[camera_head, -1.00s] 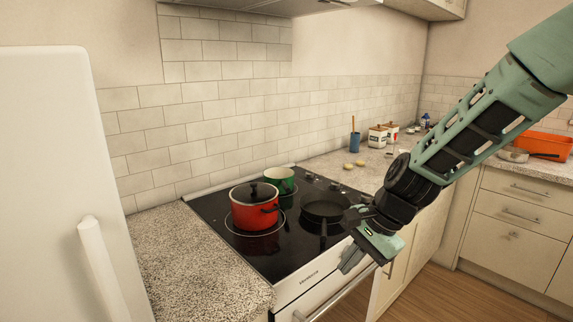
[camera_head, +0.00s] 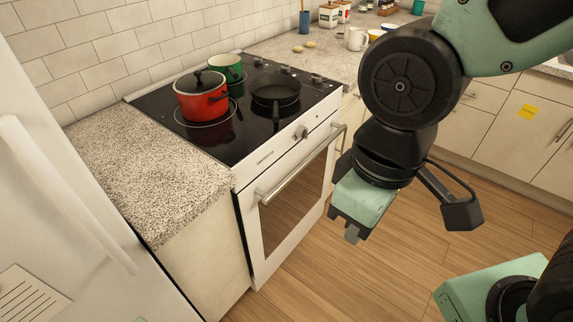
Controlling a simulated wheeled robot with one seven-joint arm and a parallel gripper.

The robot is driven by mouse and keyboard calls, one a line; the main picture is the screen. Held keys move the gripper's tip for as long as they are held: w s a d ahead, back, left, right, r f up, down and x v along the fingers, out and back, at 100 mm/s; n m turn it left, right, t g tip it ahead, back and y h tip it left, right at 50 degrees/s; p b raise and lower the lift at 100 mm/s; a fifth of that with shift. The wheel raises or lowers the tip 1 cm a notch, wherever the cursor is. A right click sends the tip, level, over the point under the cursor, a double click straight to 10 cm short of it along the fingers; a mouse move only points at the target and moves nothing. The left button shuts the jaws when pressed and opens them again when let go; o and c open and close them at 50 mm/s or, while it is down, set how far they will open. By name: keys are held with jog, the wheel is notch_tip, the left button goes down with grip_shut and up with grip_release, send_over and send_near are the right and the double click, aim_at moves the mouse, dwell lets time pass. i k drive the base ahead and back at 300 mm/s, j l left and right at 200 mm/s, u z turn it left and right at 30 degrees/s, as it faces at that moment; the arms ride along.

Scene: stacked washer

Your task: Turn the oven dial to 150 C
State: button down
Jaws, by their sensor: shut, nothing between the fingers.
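The white oven (camera_head: 290,207) stands under a black cooktop, with a glass door and a long handle (camera_head: 292,178). A small metallic dial (camera_head: 302,132) sits on its white front panel, above the right half of the handle. The dial's markings are too small to read. Several more knobs (camera_head: 285,69) line the right side of the cooktop. My gripper (camera_head: 352,235) points down in front of the oven, to the right of and below the dial in the picture. It is apart from the dial. Its fingers are shut and empty.
A red pot (camera_head: 202,98), a green pot (camera_head: 226,68) and a black pan (camera_head: 275,92) stand on the cooktop. A speckled counter (camera_head: 150,180) and a white fridge (camera_head: 60,180) are at left. The wooden floor (camera_head: 320,270) before the oven is clear.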

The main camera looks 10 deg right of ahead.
aim_at(302, 131)
jog(key=i+l+u, duration=0.1)
jog(key=u, duration=0.3)
jog(key=l+u, duration=0.15)
jog(key=u, duration=0.2)
jog(key=i+l+u, duration=0.2)
jog(key=l, duration=0.4)
jog(key=l+u, duration=0.2)
jog(key=l, duration=0.35)
jog(key=i+l+u, duration=0.2)
jog(key=l, duration=1.4)
jog(key=k, duration=0.05)
